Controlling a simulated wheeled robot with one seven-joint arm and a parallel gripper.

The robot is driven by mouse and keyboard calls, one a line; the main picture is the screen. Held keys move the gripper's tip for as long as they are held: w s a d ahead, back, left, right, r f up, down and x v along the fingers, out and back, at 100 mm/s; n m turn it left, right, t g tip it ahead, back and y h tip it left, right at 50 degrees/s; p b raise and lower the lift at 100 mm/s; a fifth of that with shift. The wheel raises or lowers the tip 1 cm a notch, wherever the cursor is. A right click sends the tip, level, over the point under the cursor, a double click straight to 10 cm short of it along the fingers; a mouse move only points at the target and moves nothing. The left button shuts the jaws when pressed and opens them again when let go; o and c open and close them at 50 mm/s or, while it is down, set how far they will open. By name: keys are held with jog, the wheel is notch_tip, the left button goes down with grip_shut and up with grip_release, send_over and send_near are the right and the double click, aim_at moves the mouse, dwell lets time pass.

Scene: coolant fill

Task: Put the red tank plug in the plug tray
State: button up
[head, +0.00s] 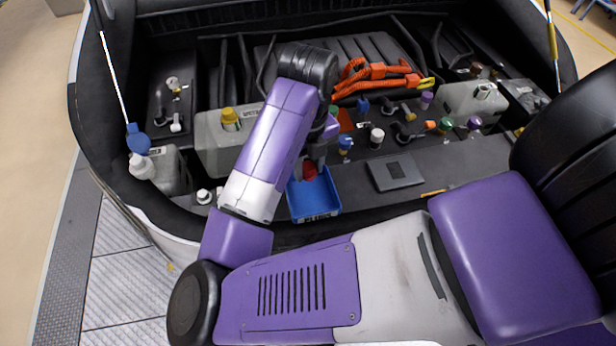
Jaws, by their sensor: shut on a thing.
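The red tank plug (310,171) is at the tips of my gripper (309,165), above the back part of a blue tray (315,206). My gripper points down and is shut on the plug. My arm partly hides the gripper and the tray's left side. I cannot tell whether the plug touches the tray floor. The visible front of the tray is empty.
A white tank with a yellow cap (230,120) stands left of my arm. Several small coloured caps stand right of the tray, near a flat dark pad (394,171). Orange cables (378,75) lie behind. A white bottle (142,166) is at far left.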

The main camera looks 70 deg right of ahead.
aim_at(308, 179)
jog(key=shift+f, duration=2.2)
jog(key=shift+f, duration=0.2)
jog(key=o, duration=1.1)
jog(key=shift+c, duration=0.2)
jog(key=shift+r, duration=0.15)
